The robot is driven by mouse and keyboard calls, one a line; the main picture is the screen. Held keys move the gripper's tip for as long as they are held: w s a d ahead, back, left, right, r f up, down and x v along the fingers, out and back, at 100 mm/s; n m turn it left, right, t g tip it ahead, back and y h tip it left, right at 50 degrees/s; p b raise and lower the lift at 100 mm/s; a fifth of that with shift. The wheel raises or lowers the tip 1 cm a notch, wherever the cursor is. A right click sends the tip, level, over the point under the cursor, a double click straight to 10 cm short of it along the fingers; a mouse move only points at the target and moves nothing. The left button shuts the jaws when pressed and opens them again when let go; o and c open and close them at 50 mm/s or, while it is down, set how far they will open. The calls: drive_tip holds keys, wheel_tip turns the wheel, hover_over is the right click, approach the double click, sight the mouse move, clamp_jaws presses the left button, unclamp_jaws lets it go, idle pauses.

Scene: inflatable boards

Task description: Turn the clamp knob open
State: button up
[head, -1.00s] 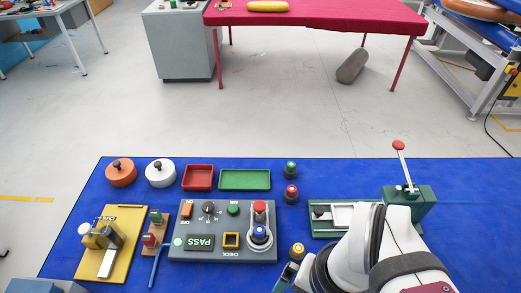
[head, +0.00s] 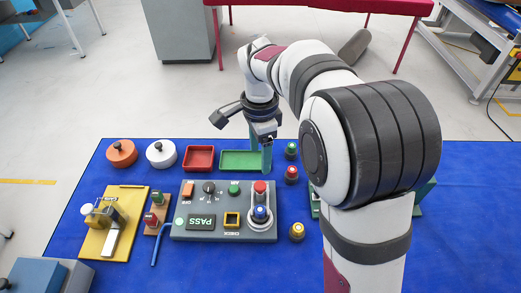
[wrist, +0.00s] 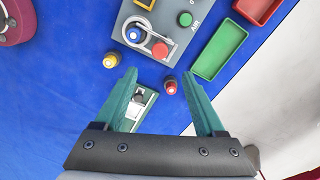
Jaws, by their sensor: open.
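My gripper (head: 260,158) hangs over the back of the blue table, by the green tray, with its green fingers apart and nothing between them. In the wrist view the open fingers (wrist: 160,78) point past a green fixture (wrist: 148,114) with a dark knob (wrist: 139,98), seen lower down between them. In the head view my arm hides most of that fixture. A yellow board (head: 91,244) at the left carries a clamp-like part with a pale round knob (head: 87,208). I cannot tell which of these knobs is the clamp knob.
A grey check panel (head: 185,232) with buttons, a dial and a PASS display stands mid-table. A red tray (head: 199,158), a green tray (head: 235,160), orange (head: 121,154) and white (head: 161,154) round lidded pots line the back. Small knobbed pieces stand right of the panel.

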sight(260, 185)
wheel_tip(260, 185, down, 12)
drive_tip(key=shift+r, duration=0.2)
drive_tip(key=shift+c, duration=0.4)
clamp_jaws()
